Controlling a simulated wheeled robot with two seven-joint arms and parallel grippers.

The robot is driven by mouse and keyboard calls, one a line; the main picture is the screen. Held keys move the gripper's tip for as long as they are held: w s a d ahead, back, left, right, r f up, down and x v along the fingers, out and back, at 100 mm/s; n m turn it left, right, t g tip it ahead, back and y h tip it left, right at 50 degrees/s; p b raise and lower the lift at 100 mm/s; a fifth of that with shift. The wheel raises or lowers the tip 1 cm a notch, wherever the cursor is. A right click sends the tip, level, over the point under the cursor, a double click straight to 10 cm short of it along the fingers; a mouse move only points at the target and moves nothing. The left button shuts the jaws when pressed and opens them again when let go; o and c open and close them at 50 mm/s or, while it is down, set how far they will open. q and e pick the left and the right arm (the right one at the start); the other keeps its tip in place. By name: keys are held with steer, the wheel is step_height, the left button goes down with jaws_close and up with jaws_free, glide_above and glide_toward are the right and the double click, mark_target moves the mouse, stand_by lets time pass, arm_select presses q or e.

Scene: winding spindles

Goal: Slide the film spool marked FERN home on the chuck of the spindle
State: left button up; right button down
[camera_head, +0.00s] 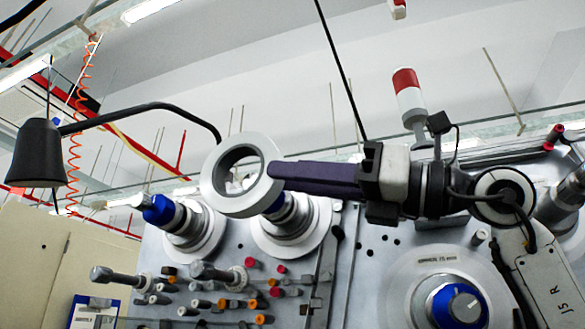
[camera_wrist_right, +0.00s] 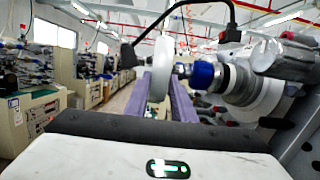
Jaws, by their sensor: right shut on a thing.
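A white ring-shaped spool (camera_head: 212,187) is held at its right rim by my right gripper (camera_head: 276,175). I cannot read a FERN mark on it. In the right wrist view the spool (camera_wrist_right: 161,62) is edge-on between the purple fingers (camera_wrist_right: 169,98). A spindle with a blue chuck (camera_head: 277,204) stands behind the spool, partly hidden by it. In the wrist view a blue chuck (camera_wrist_right: 203,75) points at the spool from the right; whether they touch is unclear. Another blue-chuck spindle (camera_head: 160,210) stands to the left. My left gripper is not in view.
A third blue chuck (camera_head: 457,305) sits in a pale ring at the lower right. A black lamp (camera_head: 38,155) on a curved arm hangs at the left. Pegs and coloured knobs (camera_head: 232,303) crowd the lower panel. A red-and-white beacon (camera_head: 408,93) stands above my right arm.

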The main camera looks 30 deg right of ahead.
steer(key=shift+w+d+r+p, duration=0.1)
steer(key=shift+w+d+p, duration=0.2)
steer(key=shift+w+d, duration=1.75)
steer(key=shift+w+d+p, duration=0.25)
steer(key=shift+w+d, duration=1.45)
steer(key=shift+d, duration=0.5)
steer(key=c, duration=1.4)
jaws_free()
